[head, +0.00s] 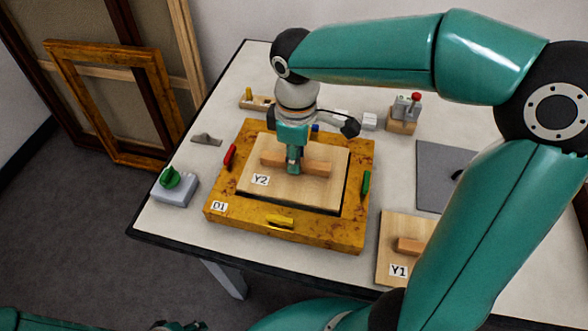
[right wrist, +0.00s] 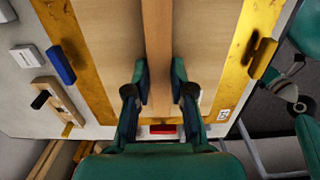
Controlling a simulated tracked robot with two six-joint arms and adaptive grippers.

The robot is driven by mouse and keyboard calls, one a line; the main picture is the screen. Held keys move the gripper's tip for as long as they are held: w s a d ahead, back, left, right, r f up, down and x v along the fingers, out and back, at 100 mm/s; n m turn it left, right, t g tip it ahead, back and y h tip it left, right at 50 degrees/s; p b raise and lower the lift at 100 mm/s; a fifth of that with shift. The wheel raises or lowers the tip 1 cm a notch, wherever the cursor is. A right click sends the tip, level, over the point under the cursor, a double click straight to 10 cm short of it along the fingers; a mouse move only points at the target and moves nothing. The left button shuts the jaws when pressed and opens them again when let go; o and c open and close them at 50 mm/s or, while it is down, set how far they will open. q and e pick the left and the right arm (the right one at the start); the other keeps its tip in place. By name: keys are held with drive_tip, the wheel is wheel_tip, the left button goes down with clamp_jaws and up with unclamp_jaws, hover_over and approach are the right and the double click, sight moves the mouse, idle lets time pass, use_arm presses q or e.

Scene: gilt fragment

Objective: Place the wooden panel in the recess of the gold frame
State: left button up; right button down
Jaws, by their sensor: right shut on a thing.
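The wooden panel marked Y2 (head: 257,194) is pale, with a raised wooden bar (head: 317,167) across it. My right gripper (head: 294,165) is shut on this bar, also seen in the right wrist view (right wrist: 159,85). The panel lies over the recess of the gold frame (head: 300,232) marked D1, with a dark gap along its right and front edges. I cannot tell whether it is seated or just above the recess. My left gripper (head: 180,326) barely shows at the bottom edge, its jaws unclear.
Red (head: 230,154), green (head: 366,184), yellow (head: 280,222) and blue (head: 315,128) blocks sit on the frame's sides. Another panel, Y1 (head: 392,250), lies at right. A grey box with a green knob (head: 171,179) stands at left. A grey plate (head: 432,168) lies at right.

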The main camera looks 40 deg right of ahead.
drive_tip(key=shift+f, duration=2.1)
drive_tip(key=c, duration=1)
unclamp_jaws()
drive_tip(key=shift+f, duration=0.1)
wheel_tip(320, 180, up, 12)
drive_tip(key=shift+r+p, duration=0.15)
drive_tip(key=shift+p, duration=0.3)
